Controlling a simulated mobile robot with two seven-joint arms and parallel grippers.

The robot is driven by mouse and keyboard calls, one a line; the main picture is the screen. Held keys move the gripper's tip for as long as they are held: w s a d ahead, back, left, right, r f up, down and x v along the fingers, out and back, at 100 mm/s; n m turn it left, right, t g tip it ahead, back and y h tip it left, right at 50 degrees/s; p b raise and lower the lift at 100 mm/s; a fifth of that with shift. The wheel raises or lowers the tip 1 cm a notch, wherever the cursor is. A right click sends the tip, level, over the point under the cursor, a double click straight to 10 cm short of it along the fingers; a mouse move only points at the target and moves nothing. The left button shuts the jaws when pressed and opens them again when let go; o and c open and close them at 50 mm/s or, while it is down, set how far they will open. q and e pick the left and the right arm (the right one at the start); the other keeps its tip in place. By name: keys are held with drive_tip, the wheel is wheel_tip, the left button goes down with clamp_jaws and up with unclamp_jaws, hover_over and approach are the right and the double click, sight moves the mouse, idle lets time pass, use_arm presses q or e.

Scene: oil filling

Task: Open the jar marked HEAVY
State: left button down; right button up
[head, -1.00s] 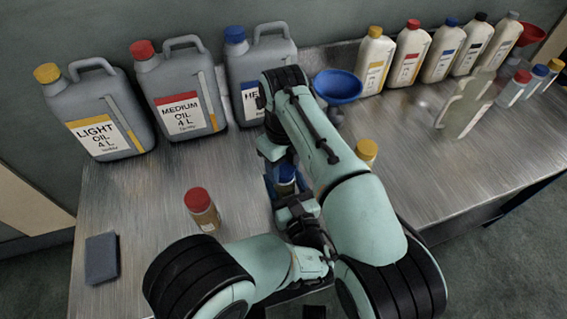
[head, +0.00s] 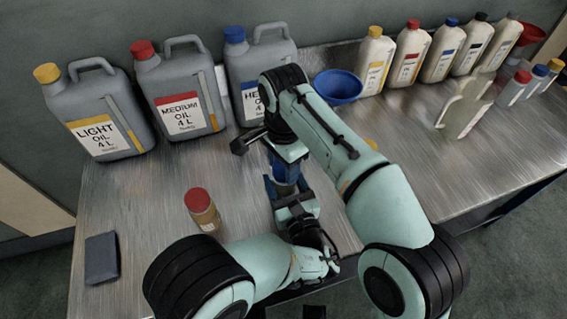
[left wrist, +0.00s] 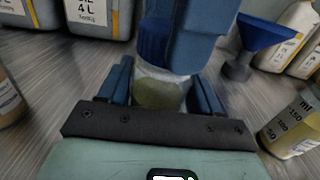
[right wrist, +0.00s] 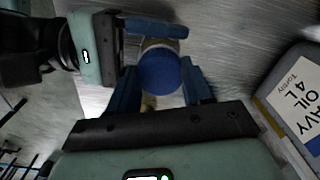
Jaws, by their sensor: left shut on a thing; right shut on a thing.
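The jar with the blue lid (left wrist: 158,88) stands upright between my grippers; its label is hidden. In the left wrist view its clear body shows yellowish contents. My left gripper (left wrist: 162,90) is shut on the jar's body from the near side. My right gripper (right wrist: 160,82) reaches down from above and is shut on the blue lid (right wrist: 159,73). The lid is still on the jar as far as I can see. In the head view the jar (head: 287,188) is mostly covered by my grippers.
A red-lidded jar (head: 202,211) stands left of my left gripper. A yellow-lidded jar (head: 371,144) is mostly hidden behind my right arm. Canisters marked LIGHT (head: 98,112), MEDIUM (head: 178,93) and HEAVY (head: 258,70) line the back. A blue funnel (head: 338,87) and a dark sponge (head: 102,258) lie clear.

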drive_tip(key=n, duration=0.4)
drive_tip(key=shift+n, duration=0.4)
drive_tip(key=n, duration=0.4)
drive_tip(key=shift+n, duration=0.3)
drive_tip(key=n, duration=0.4)
drive_tip(key=shift+n, duration=0.3)
drive_tip(key=n, duration=1.7)
drive_tip(key=shift+n, duration=0.4)
drive_tip(key=n, duration=0.4)
drive_tip(key=shift+n, duration=0.4)
